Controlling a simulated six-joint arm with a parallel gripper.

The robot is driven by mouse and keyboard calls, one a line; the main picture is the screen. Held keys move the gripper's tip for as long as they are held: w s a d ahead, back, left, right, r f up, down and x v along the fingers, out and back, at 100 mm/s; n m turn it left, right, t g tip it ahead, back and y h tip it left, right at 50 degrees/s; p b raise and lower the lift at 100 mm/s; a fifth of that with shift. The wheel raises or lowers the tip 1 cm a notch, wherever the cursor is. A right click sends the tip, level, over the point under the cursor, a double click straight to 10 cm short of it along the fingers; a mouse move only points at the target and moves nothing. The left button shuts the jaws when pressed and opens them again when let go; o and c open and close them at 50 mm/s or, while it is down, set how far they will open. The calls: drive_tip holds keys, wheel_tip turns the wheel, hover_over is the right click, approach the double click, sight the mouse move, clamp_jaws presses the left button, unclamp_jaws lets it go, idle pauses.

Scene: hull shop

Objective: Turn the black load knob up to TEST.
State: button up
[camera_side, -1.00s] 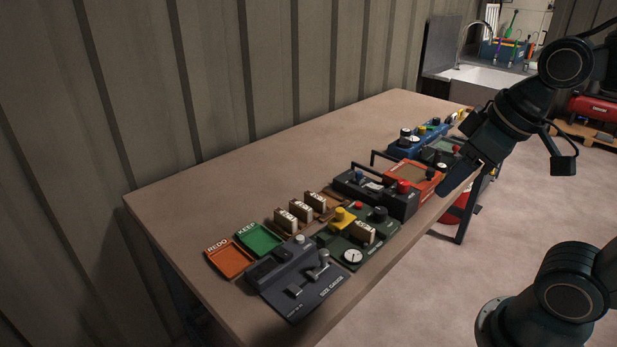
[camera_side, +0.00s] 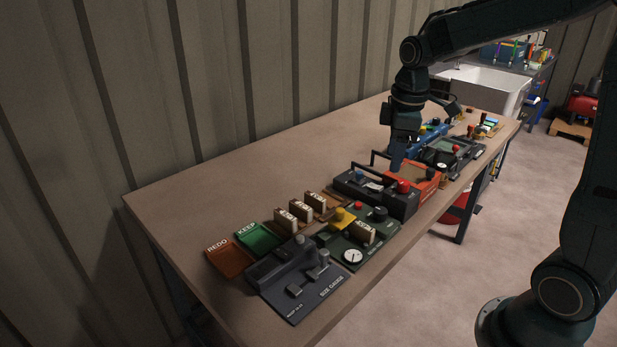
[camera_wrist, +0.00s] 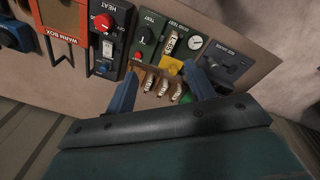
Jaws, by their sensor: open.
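The black load knob (camera_side: 377,214) stands at the far right corner of the dark green load tester (camera_side: 383,241). In the wrist view the knob (camera_wrist: 144,35) is near the word TEST; its pointer is too small to read. A red button, a yellow part, a labelled block (camera_side: 362,232) and a round white dial (camera_side: 352,256) are also on the tester. My gripper (camera_side: 396,166) hangs pointing down over the black and orange boxes, apart from the knob. In the wrist view my gripper's two fingers (camera_wrist: 163,88) are spread with nothing held between them.
A black box with a red knob (camera_side: 403,186) and a handle stands just behind the tester. The grey size gauge (camera_side: 298,279) is in front. Labelled blocks (camera_side: 300,208), a green KEEP tray (camera_side: 259,239) and a brown REDO tray (camera_side: 229,260) lie left. The bench along the wall is clear.

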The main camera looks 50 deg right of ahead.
drive_tip(key=n+g, duration=0.1)
drive_tip(key=n, duration=0.1)
hover_over(381, 210)
wheel_tip(381, 210, down, 5)
drive_tip(key=shift+f, duration=0.2)
drive_tip(key=shift+f, duration=6.85)
drive_tip(key=c, duration=1)
